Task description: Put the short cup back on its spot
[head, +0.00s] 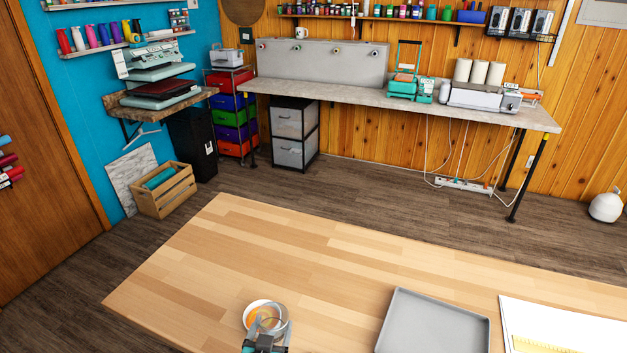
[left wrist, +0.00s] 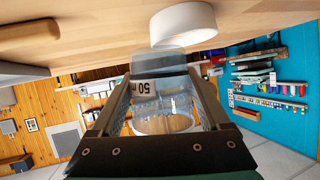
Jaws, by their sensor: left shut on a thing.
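My left gripper (head: 264,338) is at the near edge of the head view, over the pale wooden table (head: 230,250). It is shut on a short clear cup (left wrist: 158,85), which has a dark "50" marking in the left wrist view. I cannot tell whether the cup touches the bowl or the table. My right gripper is not in view.
A grey tray (head: 433,325) lies on the table to the right of the bowl. Beside it is a white sheet (head: 570,325) with a yellow ruler-like strip. The table left of and behind the bowl is clear. A grey workbench (head: 350,92) stands along the far wall.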

